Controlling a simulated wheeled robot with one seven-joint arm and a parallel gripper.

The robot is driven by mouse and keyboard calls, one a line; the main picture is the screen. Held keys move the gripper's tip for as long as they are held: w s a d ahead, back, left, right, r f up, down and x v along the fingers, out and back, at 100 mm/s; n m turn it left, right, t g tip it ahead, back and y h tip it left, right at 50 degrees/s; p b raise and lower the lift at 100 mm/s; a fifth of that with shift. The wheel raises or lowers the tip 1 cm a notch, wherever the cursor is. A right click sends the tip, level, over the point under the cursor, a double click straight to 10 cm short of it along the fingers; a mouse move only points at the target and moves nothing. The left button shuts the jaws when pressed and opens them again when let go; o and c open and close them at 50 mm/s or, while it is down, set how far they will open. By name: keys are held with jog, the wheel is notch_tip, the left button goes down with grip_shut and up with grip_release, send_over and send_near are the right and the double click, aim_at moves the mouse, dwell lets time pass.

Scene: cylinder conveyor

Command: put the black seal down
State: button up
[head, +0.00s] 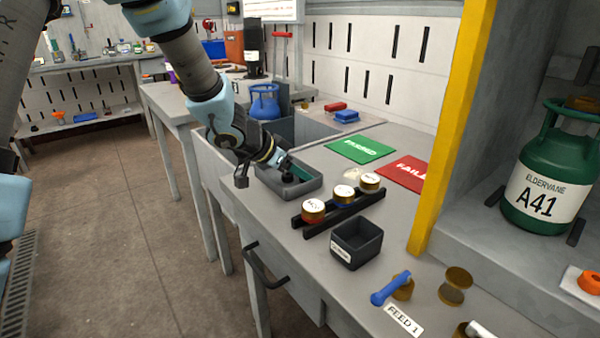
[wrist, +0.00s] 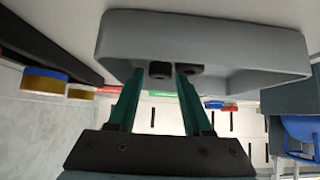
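My gripper (wrist: 159,72) has two green fingers and reaches down into a grey tray (wrist: 215,28) on the bench. The fingers stand apart. A small black seal (wrist: 160,69) shows between the fingertips, with a slight gap on each side. A second small black piece (wrist: 193,69) shows beside the right fingertip, partly behind it. In the head view my gripper (head: 299,174) is over the same grey tray (head: 308,188), and the pieces are too small to tell apart there.
A dark rack (head: 338,212) with brass cylinders stands beside the tray. A small dark bin (head: 357,242) is nearer the front. A green mat (head: 361,150) and a red mat (head: 404,172) lie behind. A yellow post (head: 457,120) and a shelf with a green tank (head: 547,180) stand at right.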

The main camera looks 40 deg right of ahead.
jog(key=shift+o, duration=0.9)
jog(key=shift+r, duration=0.2)
jog(key=p+v, duration=0.3)
jog(key=v, duration=0.9)
jog(key=shift+f, duration=0.1)
